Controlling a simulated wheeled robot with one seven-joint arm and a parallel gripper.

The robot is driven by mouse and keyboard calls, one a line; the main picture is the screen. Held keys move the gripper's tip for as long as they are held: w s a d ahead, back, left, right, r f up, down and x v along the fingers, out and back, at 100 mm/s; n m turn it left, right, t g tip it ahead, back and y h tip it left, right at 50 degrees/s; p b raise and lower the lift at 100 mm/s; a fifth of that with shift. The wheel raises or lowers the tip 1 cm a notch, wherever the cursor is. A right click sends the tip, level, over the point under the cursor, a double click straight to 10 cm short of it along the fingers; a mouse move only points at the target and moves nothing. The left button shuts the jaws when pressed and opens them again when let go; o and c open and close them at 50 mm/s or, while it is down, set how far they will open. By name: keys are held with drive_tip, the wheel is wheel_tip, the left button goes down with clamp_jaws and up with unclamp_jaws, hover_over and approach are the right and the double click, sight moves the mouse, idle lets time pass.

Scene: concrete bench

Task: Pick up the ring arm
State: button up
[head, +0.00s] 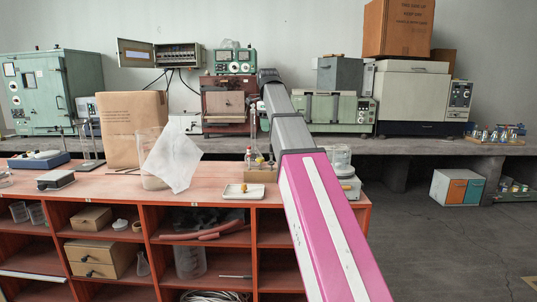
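I cannot make out a ring arm for certain in the head view. Thin upright metal rods on a stand (86,140) rise at the left of the red bench, left of the brown paper bag. A small rack with bottles and an upright rod (257,160) stands near the bench's middle, close to my arm. My pink and grey arm reaches from the bottom right up to the back centre and covers part of the bench. I cannot make out my gripper's fingers.
On the red bench (100,188) are a paper bag (131,125), a beaker with a white sheet (172,162), a white tray (243,196) with a small yellow thing, and a blue-based device (38,160). Instruments line the concrete bench (430,146) behind.

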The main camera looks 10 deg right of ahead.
hover_over(272, 152)
drive_tip(key=a, duration=0.1)
wheel_tip(272, 152, down, 5)
drive_tip(key=shift+w+d+f, duration=0.1)
drive_tip(key=shift+d+f, duration=0.05)
drive_tip(key=shift+f, duration=0.8)
drive_tip(key=shift+w+d+f, duration=0.1)
drive_tip(key=shift+d+f, duration=0.1)
drive_tip(key=shift+f, duration=0.7)
drive_tip(key=shift+w+d+f, duration=0.1)
drive_tip(key=shift+d+f, duration=0.05)
drive_tip(key=shift+f, duration=0.8)
clamp_jaws()
